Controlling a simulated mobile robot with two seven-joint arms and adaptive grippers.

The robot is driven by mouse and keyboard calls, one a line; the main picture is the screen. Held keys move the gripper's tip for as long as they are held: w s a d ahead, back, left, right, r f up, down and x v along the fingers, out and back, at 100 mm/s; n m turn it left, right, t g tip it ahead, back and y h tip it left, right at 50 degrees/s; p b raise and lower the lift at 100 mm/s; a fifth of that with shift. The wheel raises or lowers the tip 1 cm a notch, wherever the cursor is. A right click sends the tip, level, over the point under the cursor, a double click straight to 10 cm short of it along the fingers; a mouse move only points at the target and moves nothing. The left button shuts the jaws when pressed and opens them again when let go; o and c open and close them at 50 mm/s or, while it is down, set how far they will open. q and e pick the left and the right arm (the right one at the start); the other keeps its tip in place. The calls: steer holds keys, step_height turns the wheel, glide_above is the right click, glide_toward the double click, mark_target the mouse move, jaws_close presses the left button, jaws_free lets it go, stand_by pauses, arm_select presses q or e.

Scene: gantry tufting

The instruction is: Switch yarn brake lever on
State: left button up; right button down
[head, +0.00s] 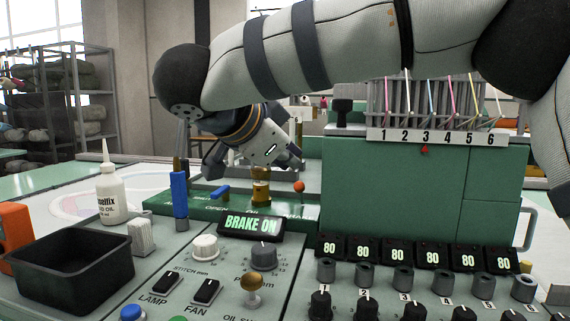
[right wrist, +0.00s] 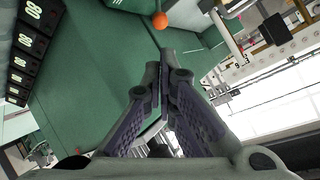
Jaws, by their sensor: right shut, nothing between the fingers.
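The brake lever shows as an orange ball knob (head: 299,187) at the right end of the green strip, in front of the green cabinet; the knob also shows in the right wrist view (right wrist: 160,20). A display (head: 251,224) below the strip reads "BRAKE ON". My right gripper (head: 287,158) is shut and empty, above the strip and a little above the knob in the head view. In the right wrist view the closed fingertips (right wrist: 158,72) point toward the knob, with a visible gap to it. The lever's shaft is hard to make out. My left gripper is out of view.
A blue upright handle (head: 180,195) and a small blue lever (head: 220,192) stand on the strip's left part. A black bin (head: 68,268) and white bottle (head: 111,190) stand left. The green cabinet (head: 395,190) rises right.

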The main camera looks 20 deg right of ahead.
mark_target(301, 194)
steer(key=x, duration=0.8)
steer(key=shift+s+d+r, duration=0.1)
steer(key=shift+s+d, duration=0.1)
steer(key=shift+s, duration=0.05)
steer(key=shift+w+d+f, duration=0.3)
steer(key=shift+w+d, duration=0.15)
steer(key=shift+d, duration=0.05)
